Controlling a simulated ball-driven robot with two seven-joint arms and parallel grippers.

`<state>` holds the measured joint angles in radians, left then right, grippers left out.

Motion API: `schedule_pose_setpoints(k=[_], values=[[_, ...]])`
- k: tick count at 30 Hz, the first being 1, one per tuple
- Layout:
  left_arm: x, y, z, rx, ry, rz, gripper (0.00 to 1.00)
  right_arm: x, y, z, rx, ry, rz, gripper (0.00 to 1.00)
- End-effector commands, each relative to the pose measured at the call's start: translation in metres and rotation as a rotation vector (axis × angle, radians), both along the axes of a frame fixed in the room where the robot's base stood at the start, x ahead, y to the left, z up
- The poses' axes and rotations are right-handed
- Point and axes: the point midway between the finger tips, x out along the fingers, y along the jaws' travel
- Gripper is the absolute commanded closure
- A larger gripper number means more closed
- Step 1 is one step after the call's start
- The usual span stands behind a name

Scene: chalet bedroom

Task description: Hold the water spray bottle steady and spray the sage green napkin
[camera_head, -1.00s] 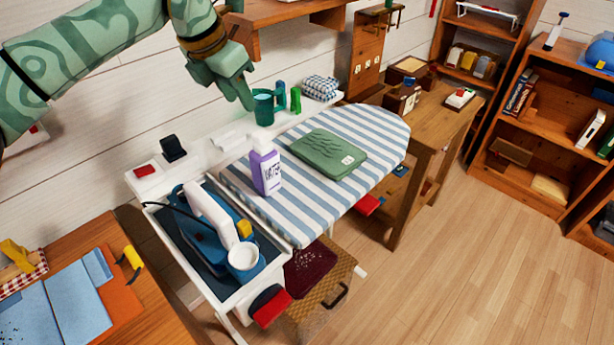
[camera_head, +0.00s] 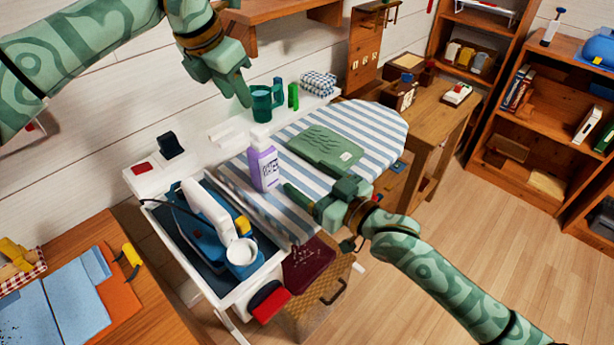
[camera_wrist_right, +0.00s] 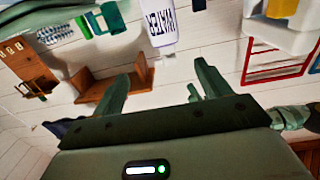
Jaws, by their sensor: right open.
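The purple water spray bottle (camera_head: 264,168) with a white top stands upright on the striped ironing board (camera_head: 380,125). It also shows in the right wrist view, with its white label (camera_wrist_right: 160,24) at the top, beyond and between my fingers. The sage green napkin (camera_head: 322,148) lies folded flat on the board, behind and right of the bottle. My right gripper (camera_head: 303,194) is open and empty, just right of the bottle and apart from it. My left gripper (camera_head: 240,92) hangs above and behind the bottle, holding nothing visible; its finger gap is unclear.
A green mug (camera_head: 261,103) and folded checked cloths (camera_head: 319,84) stand on the white shelf behind. A wooden table (camera_head: 440,122) is at the right.

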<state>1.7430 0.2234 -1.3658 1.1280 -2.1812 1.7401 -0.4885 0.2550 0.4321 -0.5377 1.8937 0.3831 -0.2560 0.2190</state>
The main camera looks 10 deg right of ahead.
Motion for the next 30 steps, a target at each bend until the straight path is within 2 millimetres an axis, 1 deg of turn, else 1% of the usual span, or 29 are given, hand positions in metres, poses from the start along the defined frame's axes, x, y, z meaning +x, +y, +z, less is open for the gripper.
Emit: schedule_pose_setpoints(k=[1,4,7,11,21,25,30], values=[[0.0,0.0,0.0,0.0,0.0,0.0,0.64,0.0,0.006,0.006,-0.003,-0.015,0.01,0.24],[0.0,0.0,0.0,0.0,0.0,0.0,0.64,0.004,0.014,0.009,-0.007,-0.027,0.018,0.24],[0.0,0.0,0.0,0.0,0.0,0.0,0.64,0.015,0.022,0.01,-0.007,-0.028,0.018,0.24],[0.0,0.0,0.0,0.0,0.0,0.0,0.64,0.037,0.038,0.01,-0.008,-0.029,0.018,0.24],[0.0,0.0,0.0,0.0,0.0,0.0,0.64,0.102,0.083,0.01,-0.008,-0.027,0.018,0.24],[0.0,0.0,0.0,0.0,0.0,0.0,0.64,0.119,0.095,0.009,-0.008,-0.027,0.018,0.24],[0.0,0.0,0.0,0.0,0.0,0.0,0.64,0.13,0.103,0.008,-0.009,-0.026,0.018,0.24]])
